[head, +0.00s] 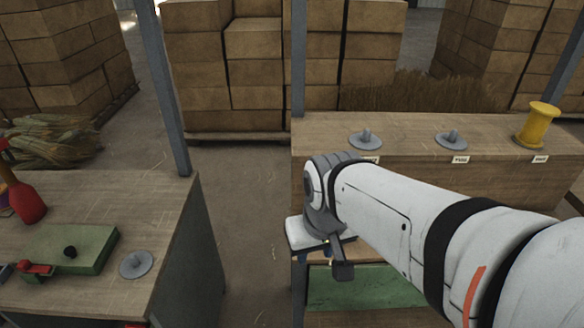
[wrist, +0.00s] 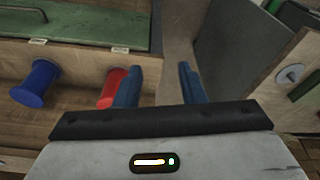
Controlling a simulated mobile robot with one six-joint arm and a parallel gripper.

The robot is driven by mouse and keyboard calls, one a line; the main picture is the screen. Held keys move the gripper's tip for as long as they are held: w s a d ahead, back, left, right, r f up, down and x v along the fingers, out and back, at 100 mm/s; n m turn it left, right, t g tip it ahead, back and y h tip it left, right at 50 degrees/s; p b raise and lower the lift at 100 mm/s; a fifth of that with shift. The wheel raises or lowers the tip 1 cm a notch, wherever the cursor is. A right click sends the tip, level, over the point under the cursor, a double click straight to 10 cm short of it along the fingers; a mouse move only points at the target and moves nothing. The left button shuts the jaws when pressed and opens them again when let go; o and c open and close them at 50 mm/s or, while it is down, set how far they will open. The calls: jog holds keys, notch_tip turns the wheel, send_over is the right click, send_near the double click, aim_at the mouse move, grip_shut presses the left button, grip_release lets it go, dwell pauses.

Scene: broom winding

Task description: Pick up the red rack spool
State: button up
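The red rack spool (wrist: 108,88) shows in the wrist view, lying against a wooden panel, just left of my gripper (wrist: 158,80). My left finger overlaps its right side in the picture, so part of the spool is hidden; I cannot tell whether they touch. The two blue fingers are wide apart with nothing between them. In the head view, my gripper (head: 343,268) hangs low beside the right-hand bench, and the red spool cannot be seen.
A blue spool (wrist: 35,84) lies left of the red one, below a green lid (wrist: 90,22). In the head view, a yellow spool (head: 537,126) stands on the right bench beside two grey holders. Floor between is clear.

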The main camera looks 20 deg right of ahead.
jog(key=shift+o, duration=0.5)
jog(key=shift+a, duration=0.1)
jog(key=shift+o, duration=0.9)
jog(key=shift+w, duration=0.35)
jog(key=o, duration=0.6)
jog(key=w+d+f+m+t+p, duration=0.1)
jog(key=w+d+f+p, duration=0.1)
jog(key=w+d, duration=0.4)
jog(key=w, duration=0.4)
jog(key=shift+m, duration=0.3)
jog(key=shift+o, duration=1.3)
jog(key=shift+m+t+h, duration=0.3)
jog(key=shift+m+h, duration=0.2)
jog(key=shift+m, duration=0.2)
jog(key=w+d+f, duration=0.1)
jog(key=w+d, duration=0.1)
jog(key=w+d+f, duration=0.1)
jog(key=w+d, duration=0.1)
jog(key=d, duration=0.1)
jog(key=w+d+f+p, duration=0.1)
jog(key=w+d+f, duration=0.1)
jog(key=shift+w+d, duration=0.35)
jog(key=shift+a+x, duration=0.2)
jog(key=shift+x, duration=3.6)
